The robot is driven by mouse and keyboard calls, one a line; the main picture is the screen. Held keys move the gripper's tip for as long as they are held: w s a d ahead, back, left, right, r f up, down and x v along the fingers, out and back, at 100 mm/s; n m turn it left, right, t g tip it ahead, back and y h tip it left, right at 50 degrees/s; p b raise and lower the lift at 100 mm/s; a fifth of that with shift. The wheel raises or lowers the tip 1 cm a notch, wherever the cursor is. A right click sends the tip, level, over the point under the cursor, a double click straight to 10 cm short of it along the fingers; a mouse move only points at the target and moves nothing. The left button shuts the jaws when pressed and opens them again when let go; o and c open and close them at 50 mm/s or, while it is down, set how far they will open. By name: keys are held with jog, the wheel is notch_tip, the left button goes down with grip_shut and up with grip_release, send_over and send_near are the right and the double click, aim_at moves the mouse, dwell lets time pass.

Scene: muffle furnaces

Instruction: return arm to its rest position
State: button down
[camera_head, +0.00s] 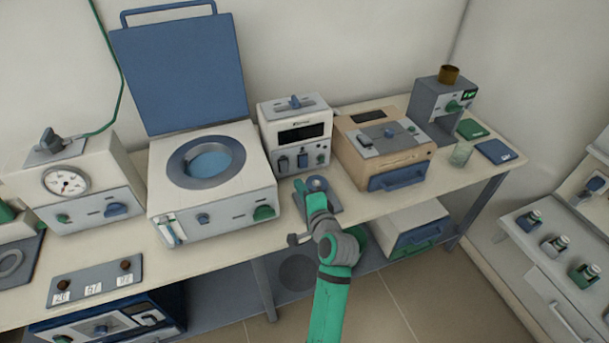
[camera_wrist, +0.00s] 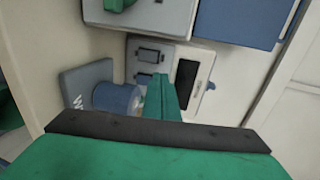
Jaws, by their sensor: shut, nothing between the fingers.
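My green arm rises from the bottom of the head view, bends at a grey joint and reaches over the bench's front edge.
A side shelf (camera_head: 560,235) with several jars stands right. Open floor (camera_head: 400,295) lies right of my arm.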

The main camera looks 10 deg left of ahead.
jog(key=s+d+f+n+h, duration=0.1)
jog(key=s+d+f+h, duration=0.1)
jog(key=s+d+f, duration=0.45)
jog(key=s+d+f+n+t+h, duration=0.15)
jog(key=s+f, duration=0.25)
jog(key=s, duration=0.5)
jog(key=s+d+f+n+h, duration=0.1)
jog(key=s+d+f+h, duration=0.2)
jog(key=s+f, duration=0.35)
jog(key=s+d+r+n+h, duration=0.1)
jog(key=s+r+n, duration=0.3)
jog(key=s, duration=0.9)
jog(key=s+d+r+n+h, duration=0.1)
jog(key=s+r+n, duration=0.3)
jog(key=s, duration=0.9)
jog(key=shift+d+r+t, duration=0.45)
jog(key=shift+d+r, duration=0.1)
jog(key=shift+r, duration=0.1)
